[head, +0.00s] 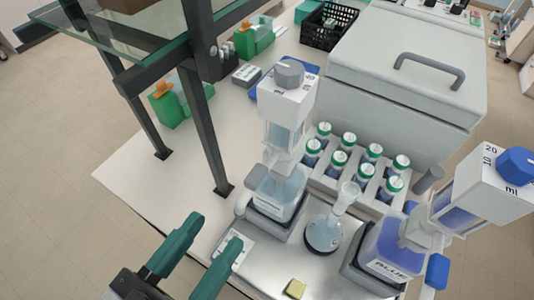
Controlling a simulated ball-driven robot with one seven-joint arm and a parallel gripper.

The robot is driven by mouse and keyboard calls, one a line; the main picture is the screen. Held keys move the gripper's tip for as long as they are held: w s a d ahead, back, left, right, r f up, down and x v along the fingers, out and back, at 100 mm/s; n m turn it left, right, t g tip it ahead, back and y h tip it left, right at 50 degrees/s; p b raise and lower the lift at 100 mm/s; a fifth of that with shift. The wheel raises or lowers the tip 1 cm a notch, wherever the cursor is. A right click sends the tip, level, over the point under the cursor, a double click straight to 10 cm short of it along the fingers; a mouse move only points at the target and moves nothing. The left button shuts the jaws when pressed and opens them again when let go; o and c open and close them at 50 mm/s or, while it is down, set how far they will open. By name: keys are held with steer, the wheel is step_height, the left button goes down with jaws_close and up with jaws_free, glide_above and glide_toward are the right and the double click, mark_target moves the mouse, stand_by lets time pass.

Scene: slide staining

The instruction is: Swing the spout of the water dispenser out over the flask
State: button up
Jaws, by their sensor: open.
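The water dispenser (284,130) stands upright near the table's middle. It has a grey knob on a white head, a clear barrel and a bottle of clear liquid (277,194) on a dark base. A light grey part at the bottle's left (243,203) may be its spout; I cannot tell for certain. My gripper (216,231) has two teal fingers, open and empty, at the lower left, left and in front of the dispenser.
A second dispenser marked BLUE (395,245) stands right of the flask. Behind are several green-capped bottles in a rack (315,182) and a large grey lidded box (400,75). Dark posts of a glass shelf (205,125) rise at the left. A yellow block (295,289) lies in front.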

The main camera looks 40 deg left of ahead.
mark_target(249, 187)
steer(key=p+x, duration=0.2)
steer(key=x, duration=0.8)
steer(key=shift+w, duration=0.25)
steer(key=shift+c, duration=0.3)
jaws_close()
